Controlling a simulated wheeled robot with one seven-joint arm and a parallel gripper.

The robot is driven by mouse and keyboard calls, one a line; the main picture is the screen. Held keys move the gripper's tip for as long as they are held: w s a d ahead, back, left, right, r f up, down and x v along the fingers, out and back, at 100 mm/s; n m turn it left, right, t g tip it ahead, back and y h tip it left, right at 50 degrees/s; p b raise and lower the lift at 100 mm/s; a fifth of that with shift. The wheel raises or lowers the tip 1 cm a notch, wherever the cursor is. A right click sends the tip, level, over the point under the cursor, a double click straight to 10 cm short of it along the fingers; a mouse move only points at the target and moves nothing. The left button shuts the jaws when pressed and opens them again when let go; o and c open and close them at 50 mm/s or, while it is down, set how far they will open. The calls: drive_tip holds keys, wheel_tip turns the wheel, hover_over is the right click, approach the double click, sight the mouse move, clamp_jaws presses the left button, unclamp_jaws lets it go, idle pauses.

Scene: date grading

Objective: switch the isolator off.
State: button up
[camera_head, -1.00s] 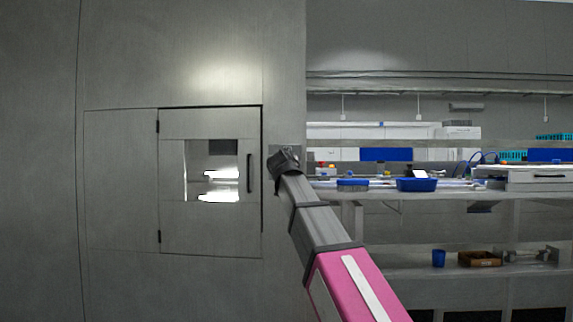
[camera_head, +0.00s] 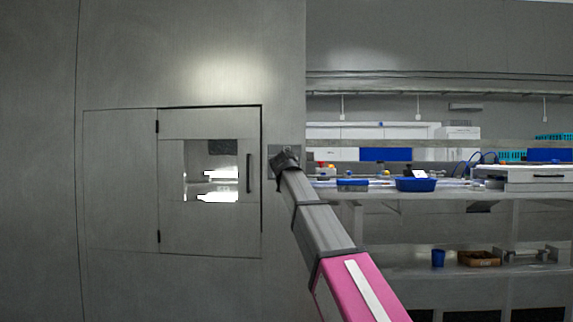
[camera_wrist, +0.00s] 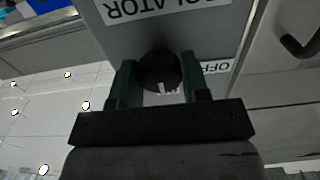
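The isolator (camera_wrist: 205,38) is a grey box on the panel wall. In the wrist view its "ISOLATOR" label (camera_wrist: 165,8) is upside down, and an "OFF" label (camera_wrist: 217,67) is partly hidden at the right. Its round black knob (camera_wrist: 160,68) has a pale mark on its lower edge. My gripper (camera_wrist: 159,76) has its two green fingers apart, one on each side of the knob. I cannot tell whether they press on it. In the head view my gripper (camera_head: 286,160) covers most of the isolator's grey plate (camera_head: 273,149).
A cabinet door (camera_head: 210,235) with a bright window and a dark vertical handle (camera_head: 249,172) is just left of the isolator. The handle also shows in the wrist view (camera_wrist: 302,45). A bench (camera_head: 460,193) with blue trays is to the right.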

drive_tip(key=shift+n, duration=0.3)
drive_tip(key=shift+c, duration=0.4)
drive_tip(key=n, duration=0.2)
drive_tip(key=shift+n, duration=5.8)
drive_tip(key=o, duration=0.9)
drive_tip(key=shift+s, duration=0.15)
